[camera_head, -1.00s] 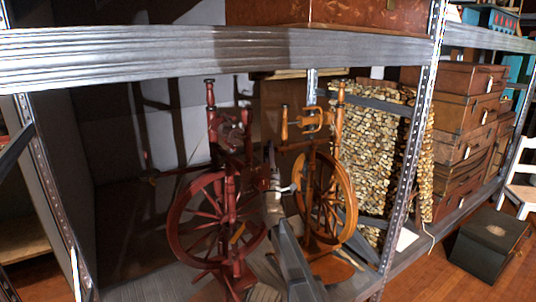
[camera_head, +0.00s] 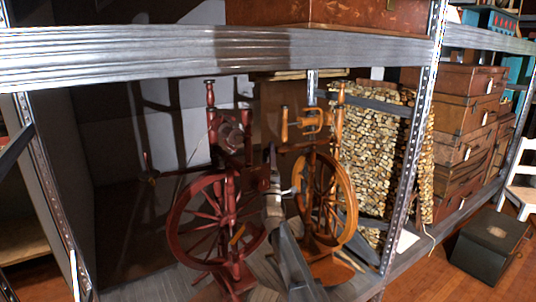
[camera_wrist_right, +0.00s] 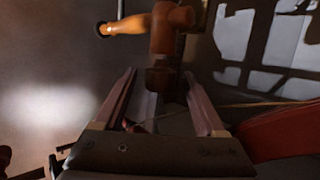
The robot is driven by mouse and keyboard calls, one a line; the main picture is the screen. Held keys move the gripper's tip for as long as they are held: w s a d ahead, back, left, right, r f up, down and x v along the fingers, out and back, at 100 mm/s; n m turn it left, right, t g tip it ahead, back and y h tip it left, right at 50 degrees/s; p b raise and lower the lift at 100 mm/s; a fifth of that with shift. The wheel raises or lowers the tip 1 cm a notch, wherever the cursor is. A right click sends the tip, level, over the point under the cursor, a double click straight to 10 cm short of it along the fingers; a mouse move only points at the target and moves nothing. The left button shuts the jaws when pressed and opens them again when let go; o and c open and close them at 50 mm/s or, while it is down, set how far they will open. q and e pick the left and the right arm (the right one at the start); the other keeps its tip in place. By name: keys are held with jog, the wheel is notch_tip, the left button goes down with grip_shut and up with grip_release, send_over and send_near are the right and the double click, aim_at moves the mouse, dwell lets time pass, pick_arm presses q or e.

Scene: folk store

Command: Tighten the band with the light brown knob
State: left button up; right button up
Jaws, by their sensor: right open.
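Two spinning wheels stand on the shelf in the head view: a dark red one (camera_head: 230,205) on the left and an orange-brown one (camera_head: 345,200) on the right. My right gripper (camera_head: 269,158) is between them, small and partly lost against the dark wood. In the right wrist view my right gripper (camera_wrist_right: 165,85) is open, its two fingers apart. A light brown knob (camera_wrist_right: 125,26) sticks out to the left from a darker brown post (camera_wrist_right: 165,32), just beyond the fingertips. I cannot pick out this knob in the head view.
A metal shelf beam (camera_head: 150,60) runs above the wheels, and a metal upright (camera_head: 405,175) stands at their right. Stacked wood pieces (camera_head: 375,150) are behind the orange-brown wheel. Brown suitcases (camera_head: 465,145) and a dark chest (camera_head: 490,245) lie farther right.

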jog(key=b+v, duration=0.4)
jog(key=v, duration=0.3)
